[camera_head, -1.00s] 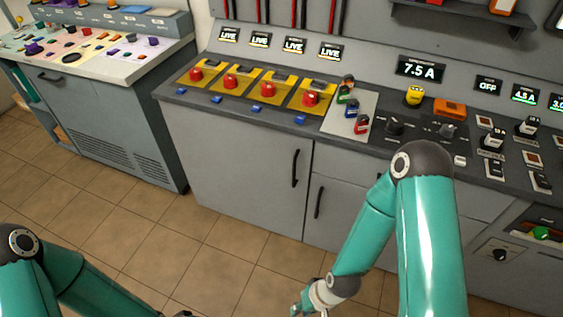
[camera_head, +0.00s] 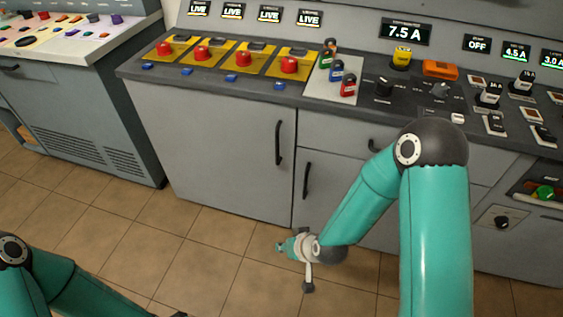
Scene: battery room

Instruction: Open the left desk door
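The left desk door (camera_head: 205,150) is the wide grey panel under the row of red buttons, and it looks closed, flush with the desk front. Its black vertical handle (camera_head: 278,142) is near the door's right edge. My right arm comes in from the right, and its wrist end, with the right gripper (camera_head: 307,284), hangs over the floor below and in front of the handle, apart from it. Its fingers are too small and angled to read. My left arm is at the lower left; only a dark scrap at the bottom edge may belong to its gripper.
A neighbouring door with its own black handle (camera_head: 306,181) is just right of the left door, partly behind my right arm. The desk top (camera_head: 225,80) carries buttons and switches. A separate console (camera_head: 85,100) stands at the left. Tiled floor (camera_head: 200,250) in front is clear.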

